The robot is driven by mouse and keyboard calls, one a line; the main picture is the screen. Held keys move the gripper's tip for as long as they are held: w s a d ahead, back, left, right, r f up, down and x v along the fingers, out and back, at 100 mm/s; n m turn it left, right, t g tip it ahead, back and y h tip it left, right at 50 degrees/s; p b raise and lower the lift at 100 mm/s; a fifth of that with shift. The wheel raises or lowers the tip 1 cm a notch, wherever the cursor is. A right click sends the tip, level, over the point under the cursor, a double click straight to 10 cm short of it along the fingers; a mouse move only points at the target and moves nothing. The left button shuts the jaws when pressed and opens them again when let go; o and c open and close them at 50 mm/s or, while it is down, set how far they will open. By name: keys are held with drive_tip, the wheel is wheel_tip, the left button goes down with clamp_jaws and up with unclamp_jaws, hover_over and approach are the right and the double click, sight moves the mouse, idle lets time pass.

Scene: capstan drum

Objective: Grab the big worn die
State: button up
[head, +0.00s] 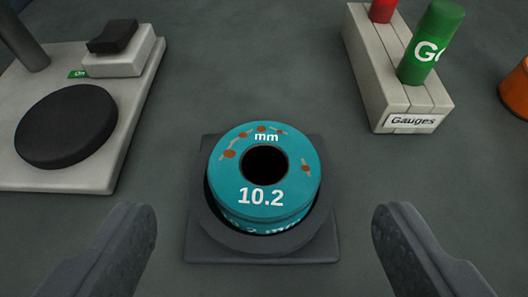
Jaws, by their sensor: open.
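The big worn die (291,195) is a teal ring with a dark centre hole, marked "mm" and "10.2", with brown rust-like specks and scratches on its top face. It sits in a dark round holder on a square base (212,252), in the middle of the head view. Its upper part stands above the holder's rim. My gripper (265,228) is open, with one dark finger at the lower left and one at the lower right. Both fingers are apart from the die, and nothing is between them but the view of the die and holder.
A pale board (130,135) with a black round disc (66,126) and a black-topped switch block (115,50) lies at the left. A "Gauges" rack (385,80) with a green cylinder (430,45) and a red one (382,10) stands upper right. An orange object (515,90) is at the right edge.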

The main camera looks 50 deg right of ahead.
sight(265, 152)
drive_tip(key=shift+x, duration=2.45)
drive_tip(key=c, duration=1.5)
drive_tip(key=shift+o, duration=0.2)
drive_tip(key=shift+r, duration=0.15)
